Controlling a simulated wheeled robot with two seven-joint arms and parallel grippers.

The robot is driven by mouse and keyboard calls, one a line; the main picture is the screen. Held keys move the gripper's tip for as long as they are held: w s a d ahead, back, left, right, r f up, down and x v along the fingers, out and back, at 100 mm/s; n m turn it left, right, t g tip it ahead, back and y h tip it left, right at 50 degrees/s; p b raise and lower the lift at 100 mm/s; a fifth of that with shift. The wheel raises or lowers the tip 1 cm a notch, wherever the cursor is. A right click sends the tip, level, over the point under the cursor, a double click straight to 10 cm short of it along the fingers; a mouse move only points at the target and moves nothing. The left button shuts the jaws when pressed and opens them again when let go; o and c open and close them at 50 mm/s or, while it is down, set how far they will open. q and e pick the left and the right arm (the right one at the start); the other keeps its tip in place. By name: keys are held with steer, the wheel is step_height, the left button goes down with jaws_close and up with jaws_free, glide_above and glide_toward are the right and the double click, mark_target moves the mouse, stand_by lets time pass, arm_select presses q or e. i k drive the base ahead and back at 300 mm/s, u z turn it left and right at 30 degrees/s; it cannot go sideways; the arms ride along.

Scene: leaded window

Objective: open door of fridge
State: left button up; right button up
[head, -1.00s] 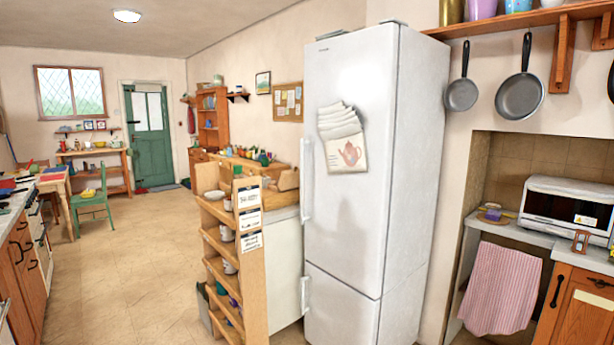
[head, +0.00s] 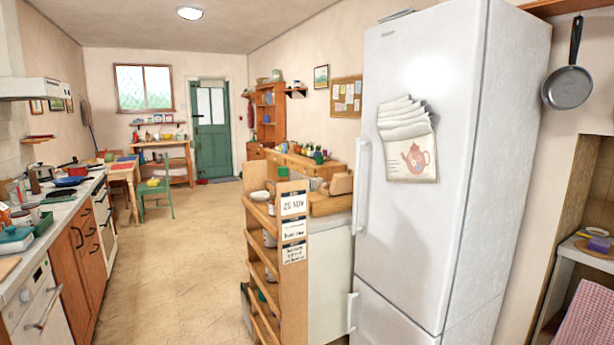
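The white fridge (head: 440,190) stands upright at right of centre in the head view. Its tall upper door (head: 400,230) is shut, with a vertical white handle (head: 362,185) along the left edge. A lower door (head: 385,318) is also shut and has its own short handle (head: 352,312) at the left. Papers and a calendar with a teapot picture (head: 409,150) hang on the upper door. Neither of my grippers shows in the head view.
A wooden shelf rack (head: 270,265) and a low cabinet (head: 330,245) stand just left of the fridge. A pan (head: 568,87) hangs at right.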

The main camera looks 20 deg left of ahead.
mark_target(409, 232)
steer(key=u, duration=0.3)
steer(key=i, duration=0.85)
steer(key=z, duration=0.65)
steer(key=i, duration=0.7)
steer(key=z, duration=0.65)
